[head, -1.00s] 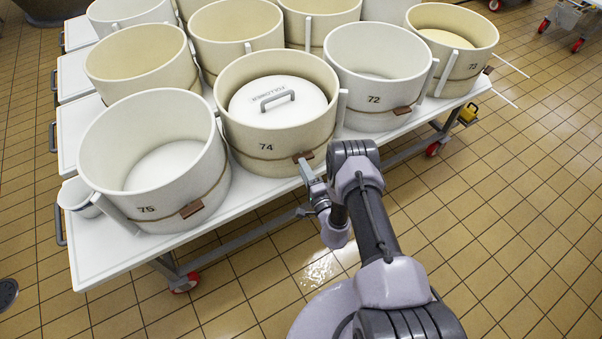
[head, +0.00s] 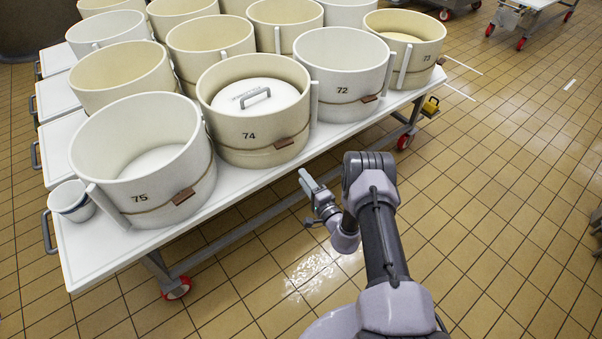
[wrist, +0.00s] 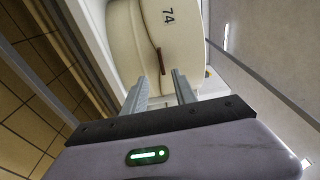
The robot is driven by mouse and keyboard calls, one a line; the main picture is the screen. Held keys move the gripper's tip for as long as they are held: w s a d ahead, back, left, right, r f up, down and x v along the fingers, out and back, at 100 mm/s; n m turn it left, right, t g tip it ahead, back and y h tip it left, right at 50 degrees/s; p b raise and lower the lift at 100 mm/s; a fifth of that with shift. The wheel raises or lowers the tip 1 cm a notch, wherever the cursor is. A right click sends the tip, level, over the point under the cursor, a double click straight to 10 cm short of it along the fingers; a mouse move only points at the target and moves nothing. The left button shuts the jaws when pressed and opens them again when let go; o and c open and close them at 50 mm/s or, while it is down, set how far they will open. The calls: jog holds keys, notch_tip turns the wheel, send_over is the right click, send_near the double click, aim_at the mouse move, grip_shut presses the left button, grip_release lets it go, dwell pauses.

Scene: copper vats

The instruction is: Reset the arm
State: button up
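My arm reaches forward in the head view, with my gripper (head: 306,178) over the floor just off the front edge of the white table (head: 100,262). In the wrist view my gripper (wrist: 160,80) has its two fingers apart with nothing between them. Mold 74 (head: 255,135), a cream round tub with a white lid (head: 262,98) inside, stands beyond the fingers. It also shows in the wrist view (wrist: 130,35), tilted by the camera. The fingers look clear of it.
Mold 75 (head: 165,195), mold 72 (head: 342,88) and mold 73 (head: 425,55) stand along the table's front, with several more behind. A small white cup (head: 72,200) sits at the near left corner. Tiled floor (head: 490,200) is open to the right.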

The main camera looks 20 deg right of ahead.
jog(key=s+a+r+n+g+y, duration=0.1)
jog(key=a+r+n+g+y, duration=0.15)
jog(key=a+r, duration=0.4)
jog(key=s+a+r+n+g+y, duration=0.1)
jog(key=a+r+n+g+y, duration=0.2)
jog(key=r, duration=0.7)
jog(key=a+r+n+g+y, duration=0.2)
jog(key=a+r+y, duration=0.3)
jog(key=a+r, duration=0.3)
jog(key=s+a+r+n+g+h, duration=0.2)
jog(key=s+r+g, duration=0.3)
jog(key=s, duration=0.5)
jog(key=s+a+r+n+g+h, duration=0.2)
jog(key=s+r+g, duration=0.1)
jog(key=s+r, duration=0.55)
jog(key=s+d+t+h, duration=0.3)
jog(key=s+d+h, duration=0.5)
jog(key=s, duration=0.8)
jog(key=d, duration=0.3)
jog(key=shift+d+r+m+t, duration=0.3)
jog(key=shift+r+m+t, duration=0.05)
